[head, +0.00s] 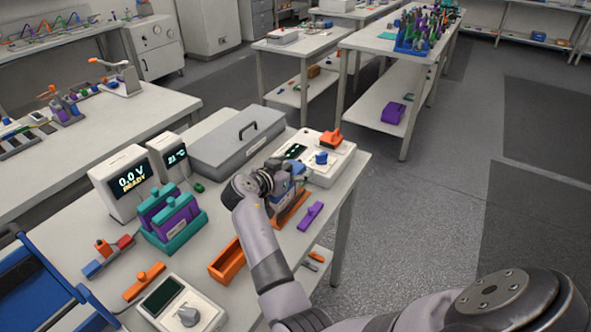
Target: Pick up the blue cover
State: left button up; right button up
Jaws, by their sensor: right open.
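My right arm reaches in from the lower right over the near bench. Its gripper (281,178) is low over the bench beside a blue and grey block (290,194), which stands in an orange holder (293,211). The wrist hides part of this block, and I cannot tell whether it is the blue cover or whether the fingers touch it. The gripper is open; its fingertips are hard to make out. A small blue knob-like piece (321,158) sits on the white device to the right. My left gripper is not in view.
The bench (88,233) also holds a grey lidded box (222,150), a display reading 0.0 V READY (130,180), purple blocks in a teal holder (171,240), an orange tray (228,263) and a purple bar (310,215). Open floor (420,200) lies to the right.

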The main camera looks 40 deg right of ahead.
jog(key=shift+d, duration=0.1)
jog(key=shift+a, duration=0.2)
jog(key=shift+s+a+r, duration=0.15)
jog(key=shift+a+r, duration=0.2)
jog(key=shift+a, duration=0.2)
jog(key=c, duration=0.3)
jog(key=shift+d+f, duration=0.1)
jog(key=shift+c, duration=0.7)
jog(key=shift+d, duration=0.15)
jog(key=shift+c, duration=0.6)
jog(key=c, duration=0.4)
jog(key=shift+c, duration=1.4)
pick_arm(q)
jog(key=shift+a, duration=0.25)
pick_arm(e)
jog(key=shift+c, duration=0.5)
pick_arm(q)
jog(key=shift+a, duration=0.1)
